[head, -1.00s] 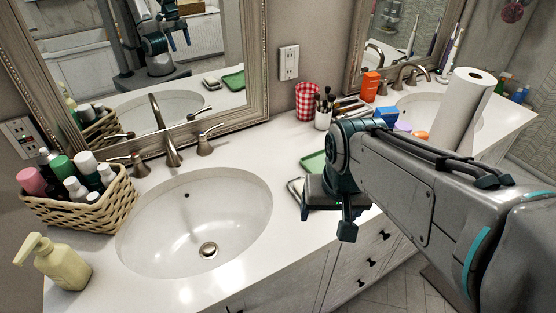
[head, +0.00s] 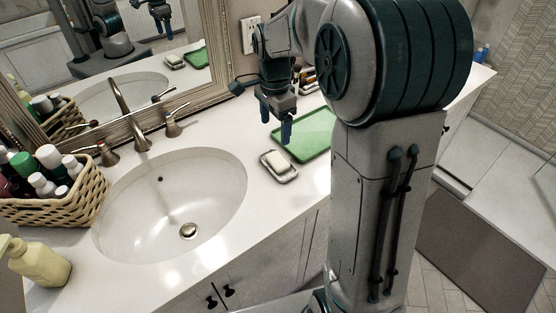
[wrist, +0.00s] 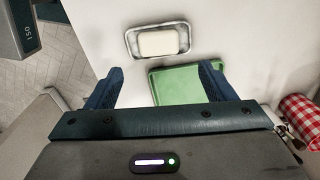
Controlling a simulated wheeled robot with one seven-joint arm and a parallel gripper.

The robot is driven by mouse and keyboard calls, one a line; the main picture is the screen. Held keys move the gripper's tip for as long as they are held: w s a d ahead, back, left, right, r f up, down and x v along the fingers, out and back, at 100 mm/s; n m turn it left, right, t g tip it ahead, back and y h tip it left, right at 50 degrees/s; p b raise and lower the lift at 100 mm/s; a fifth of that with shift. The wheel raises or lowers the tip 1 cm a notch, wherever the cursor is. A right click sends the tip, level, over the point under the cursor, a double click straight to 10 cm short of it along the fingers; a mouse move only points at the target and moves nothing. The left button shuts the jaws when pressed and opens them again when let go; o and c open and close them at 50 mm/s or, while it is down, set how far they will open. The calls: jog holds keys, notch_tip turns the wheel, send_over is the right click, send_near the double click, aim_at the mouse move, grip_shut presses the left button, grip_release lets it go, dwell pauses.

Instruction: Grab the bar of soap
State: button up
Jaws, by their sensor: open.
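The white bar of soap (head: 281,162) lies in a small metal-rimmed soap dish (head: 290,178) on the white counter, right of the sink. In the wrist view the soap (wrist: 158,43) sits beyond my fingertips, inside its dish (wrist: 130,43). My gripper (head: 275,124) hangs with fingers down above the counter, behind the dish in the head view. In the wrist view my gripper (wrist: 158,80) is open and empty, its blue fingers spread wide, with the soap apart from them.
A green tray (head: 310,138) lies just right of the dish. The sink (head: 170,205), faucet (head: 138,125) and a wicker basket of bottles (head: 60,208) are to the left. A soap pump (head: 40,262) stands front left. A red checked cup (wrist: 300,115) is near my gripper.

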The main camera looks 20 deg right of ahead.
send_over(278, 159)
jog(key=f, duration=0.6)
jog(key=shift+a+f, duration=0.25)
jog(key=shift+a, duration=0.1)
jog(key=f, duration=0.2)
jog(key=f+p, duration=0.1)
jog(key=f, duration=0.1)
jog(key=shift+d+f, duration=0.1)
jog(key=shift+d, duration=0.25)
jog(key=shift+f, duration=0.6)
jog(key=c, duration=0.8)
